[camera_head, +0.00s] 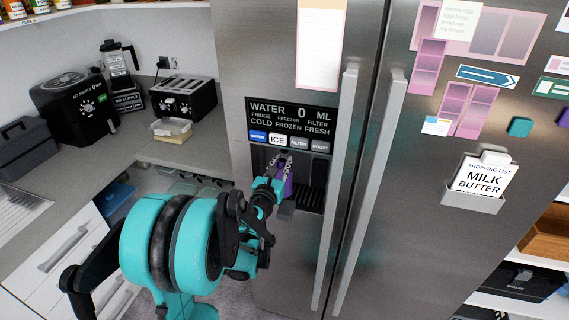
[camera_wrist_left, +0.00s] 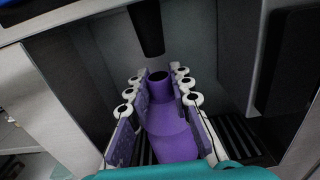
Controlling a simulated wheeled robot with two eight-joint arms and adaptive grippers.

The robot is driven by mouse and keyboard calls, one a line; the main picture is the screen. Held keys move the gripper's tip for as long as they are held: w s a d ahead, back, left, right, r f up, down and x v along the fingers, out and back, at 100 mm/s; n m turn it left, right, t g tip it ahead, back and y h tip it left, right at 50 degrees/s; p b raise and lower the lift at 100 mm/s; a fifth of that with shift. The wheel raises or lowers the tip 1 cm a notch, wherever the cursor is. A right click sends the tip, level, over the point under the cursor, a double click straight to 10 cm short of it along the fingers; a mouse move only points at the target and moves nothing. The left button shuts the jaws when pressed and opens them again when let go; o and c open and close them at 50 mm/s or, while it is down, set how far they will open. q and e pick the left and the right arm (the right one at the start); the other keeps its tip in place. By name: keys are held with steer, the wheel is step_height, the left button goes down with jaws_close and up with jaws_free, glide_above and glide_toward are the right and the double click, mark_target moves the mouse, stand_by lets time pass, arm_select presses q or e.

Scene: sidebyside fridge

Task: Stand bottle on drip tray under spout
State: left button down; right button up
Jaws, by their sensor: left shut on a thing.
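A purple bottle (camera_head: 287,188) is inside the dispenser recess of the steel fridge. My right gripper is out of view.
The dispenser panel (camera_head: 290,123) is above the recess, reading 0 ML. The long fridge handles (camera_head: 340,190) stand out just right of the recess. A counter at the left holds a toaster (camera_head: 183,98) and a black appliance (camera_head: 80,106).

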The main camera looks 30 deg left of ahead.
arm_select(q)
steer(key=w+f, duration=0.1)
steer(key=w+b, duration=0.1)
steer(key=shift+w+a+f, duration=0.3)
steer(key=shift+w+f, duration=0.1)
steer(key=shift+s+r, duration=0.1)
steer(key=c, duration=1.4)
jaws_free()
steer(key=shift+o, duration=0.2)
